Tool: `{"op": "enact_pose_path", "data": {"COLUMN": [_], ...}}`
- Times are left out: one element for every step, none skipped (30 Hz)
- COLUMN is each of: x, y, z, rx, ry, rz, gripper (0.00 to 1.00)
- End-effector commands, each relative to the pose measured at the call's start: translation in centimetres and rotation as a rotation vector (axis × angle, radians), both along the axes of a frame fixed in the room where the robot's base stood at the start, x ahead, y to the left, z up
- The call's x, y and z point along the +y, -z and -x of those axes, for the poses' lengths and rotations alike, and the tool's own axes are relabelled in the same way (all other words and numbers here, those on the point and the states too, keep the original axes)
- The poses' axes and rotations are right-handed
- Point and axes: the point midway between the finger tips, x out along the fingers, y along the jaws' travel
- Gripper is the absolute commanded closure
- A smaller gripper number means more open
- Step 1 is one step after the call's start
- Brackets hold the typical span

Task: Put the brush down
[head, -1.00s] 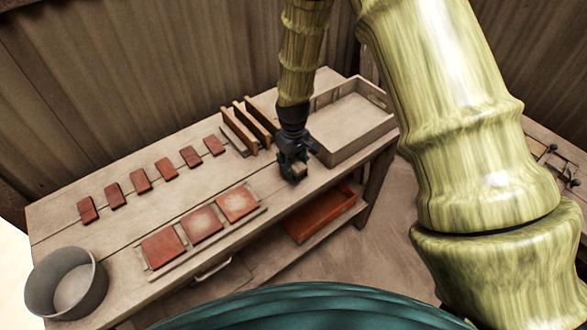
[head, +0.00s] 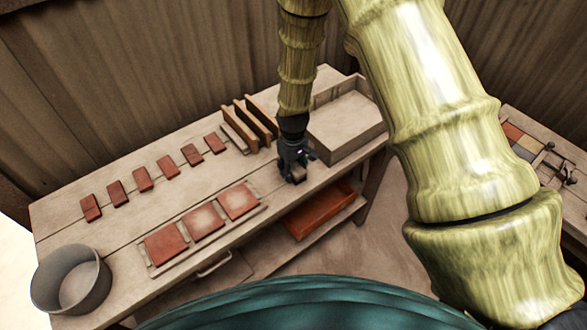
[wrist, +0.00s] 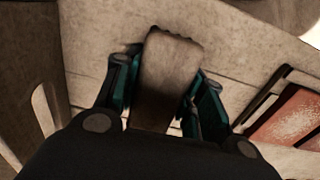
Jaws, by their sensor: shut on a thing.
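My gripper (head: 294,176) is low over the workbench (head: 140,238), at its front right, between the row of larger tiles and the wooden tray. It is shut on the brush (wrist: 168,75), a greyish-brown block with a ragged far edge, held between the two fingers in the wrist view. In the head view the brush (head: 298,175) is mostly hidden by my gripper. I cannot tell whether it touches the bench top.
Three red tiles with pale patches (head: 204,221) lie on a board left of my gripper. Several smaller tiles (head: 142,179) line the back. Upright wooden slats (head: 245,122) and an open tray (head: 345,148) stand behind. A grey pot (head: 70,280) is at the left. An orange-red tray (head: 318,213) sits below.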

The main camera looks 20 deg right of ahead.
Motion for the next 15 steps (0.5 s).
{"op": "enact_pose_path", "data": {"x": [0.04, 0.05, 0.05, 0.06, 0.07, 0.08, 0.09, 0.09, 0.1, 0.09, 0.08, 0.07, 0.06, 0.05, 0.04], "y": [0.48, 0.57, 0.69, 0.79, 0.9, 0.88, 0.91, 0.95, 0.99, 1.01, 1.02, 1.01, 1.01, 0.99, 0.97], "z": [0.19, 0.21, 0.23, 0.25, 0.28, 0.3, 0.34, 0.37, 0.4, 0.42, 0.44, 0.45, 0.44, 0.44, 0.44], "rx": [0.004, 0.004, 0.004, 0.004, 0.005, 0.006, 0.007, 0.008, 0.008, 0.009, 0.009, 0.009, 0.009, 0.009, 0.009], "ry": [0.0, 0.0, 0.0, -0.001, -0.001, -0.001, -0.001, -0.001, -0.001, -0.001, -0.001, 0.0, 0.0, 0.0, 0.0], "rz": [-0.001, -0.001, -0.001, -0.001, 0.0, -0.001, -0.001, 0.0, 0.0, 0.0, -0.001, -0.001, -0.001, 0.0, 0.0], "gripper": [0.95, 0.95, 0.95, 0.95, 0.95, 0.55, 0.5, 0.44, 0.39, 0.39, 0.39, 0.39, 0.39, 0.39, 0.39]}}
